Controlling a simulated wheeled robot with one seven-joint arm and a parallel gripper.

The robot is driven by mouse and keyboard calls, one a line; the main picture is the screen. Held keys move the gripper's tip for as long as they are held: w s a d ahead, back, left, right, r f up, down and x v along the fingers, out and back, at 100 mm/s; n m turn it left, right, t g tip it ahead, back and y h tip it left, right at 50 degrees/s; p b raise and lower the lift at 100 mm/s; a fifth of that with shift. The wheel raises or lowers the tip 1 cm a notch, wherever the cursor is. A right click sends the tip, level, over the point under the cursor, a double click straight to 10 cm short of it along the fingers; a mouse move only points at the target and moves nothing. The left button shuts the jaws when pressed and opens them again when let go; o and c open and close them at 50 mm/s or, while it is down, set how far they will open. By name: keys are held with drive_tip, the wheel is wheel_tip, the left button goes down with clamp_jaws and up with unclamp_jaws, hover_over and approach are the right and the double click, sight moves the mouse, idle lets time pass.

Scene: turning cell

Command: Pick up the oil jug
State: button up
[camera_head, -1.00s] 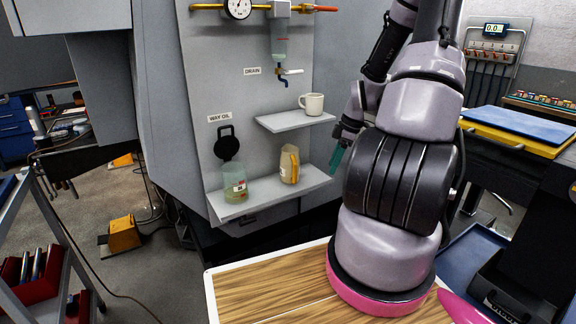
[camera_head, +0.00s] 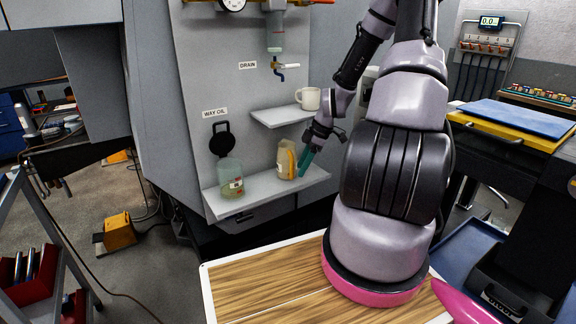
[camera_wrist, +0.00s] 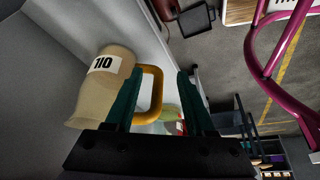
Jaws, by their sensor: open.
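The oil jug (camera_head: 286,160) is a beige jug with a yellow-orange handle, upright on the lower wall shelf. In the wrist view the jug (camera_wrist: 98,88) fills the left side, with a white label, and its handle (camera_wrist: 157,90) shows between my two teal fingers. My gripper (camera_head: 304,164) is just right of the jug in the head view; it also shows in the wrist view (camera_wrist: 160,72). It is open. Whether the fingers touch the handle I cannot tell.
A translucent greenish bottle (camera_head: 230,180) stands left of the jug on the lower shelf (camera_head: 262,193). A white mug (camera_head: 308,98) sits on the upper shelf (camera_head: 280,116). A drain tap (camera_head: 280,68) is above. The wooden top (camera_head: 270,285) in front is clear.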

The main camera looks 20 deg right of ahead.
sight(292, 176)
drive_tip(key=a, duration=0.1)
drive_tip(key=w+a, duration=0.1)
drive_tip(key=shift+w+a, duration=0.1)
drive_tip(key=shift+a, duration=0.3)
drive_tip(key=shift+w+a+f, duration=0.1)
drive_tip(key=shift+a+f, duration=0.1)
drive_tip(key=shift+f, duration=0.35)
clamp_jaws()
idle(0.6)
